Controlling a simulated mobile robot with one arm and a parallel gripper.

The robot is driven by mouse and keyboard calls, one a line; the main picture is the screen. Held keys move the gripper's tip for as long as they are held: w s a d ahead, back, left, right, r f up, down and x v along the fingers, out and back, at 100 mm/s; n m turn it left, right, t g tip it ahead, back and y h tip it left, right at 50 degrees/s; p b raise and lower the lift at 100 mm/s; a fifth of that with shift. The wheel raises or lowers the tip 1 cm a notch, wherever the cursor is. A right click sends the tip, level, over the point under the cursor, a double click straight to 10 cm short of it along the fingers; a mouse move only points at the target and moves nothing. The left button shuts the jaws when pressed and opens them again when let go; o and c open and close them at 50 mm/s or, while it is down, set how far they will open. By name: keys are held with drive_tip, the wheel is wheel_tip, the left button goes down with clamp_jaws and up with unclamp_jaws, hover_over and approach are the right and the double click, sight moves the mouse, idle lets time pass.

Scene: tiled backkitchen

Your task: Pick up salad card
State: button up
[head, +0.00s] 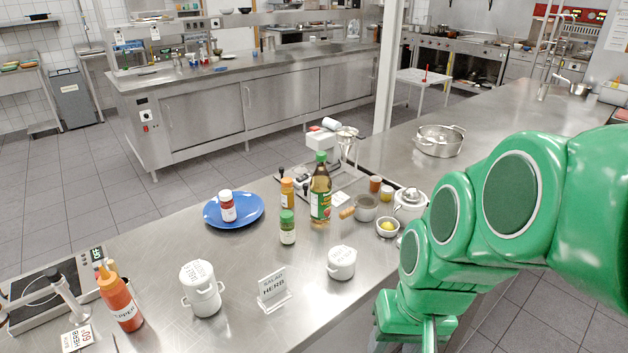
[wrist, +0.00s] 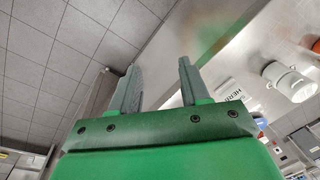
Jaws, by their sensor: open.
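The salad card (head: 273,288) is a small white card reading "SALAD HERB". It stands upright in a clear holder on the steel counter (head: 240,325), between two white lidded pots. In the wrist view the card (wrist: 230,90) shows right of the fingers, partly cut off by my gripper's body. My gripper (wrist: 157,68) is open, with its two grey fingers apart and nothing between them. It is clear of the card. In the head view my green arm is at the right, and the fingers cannot be made out.
A sauce bottle (head: 119,300) and another card (head: 77,338) are at the left. Behind are a blue plate (head: 252,216), a green-capped jar (head: 287,229) and a tall bottle (head: 320,195). Counter in front of the card is bare.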

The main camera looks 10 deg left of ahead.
drive_tip(key=w+a+r+m+t+y, duration=0.1)
drive_tip(key=w+a+r+t+y, duration=0.15)
drive_tip(key=w+a, duration=0.7)
drive_tip(key=w+a+r+m+t+y, duration=0.2)
drive_tip(key=w+a+r+t, duration=0.3)
drive_tip(key=a, duration=0.8)
drive_tip(key=w+a+r+m+t+y, duration=0.1)
drive_tip(key=w+a+t+y, duration=0.1)
drive_tip(key=w+a, duration=0.75)
drive_tip(key=m+t+h, duration=0.1)
drive_tip(key=m+h, duration=0.5)
drive_tip(key=h, duration=0.8)
approach(268, 282)
drive_tip(key=w, duration=0.1)
drive_tip(key=shift+d+t+x, duration=0.25)
drive_tip(key=shift+x, duration=1.25)
drive_tip(key=shift+f+x, duration=0.2)
drive_tip(key=shift+x, duration=1.1)
drive_tip(key=shift+f+x, duration=0.2)
drive_tip(key=shift+x, duration=1.05)
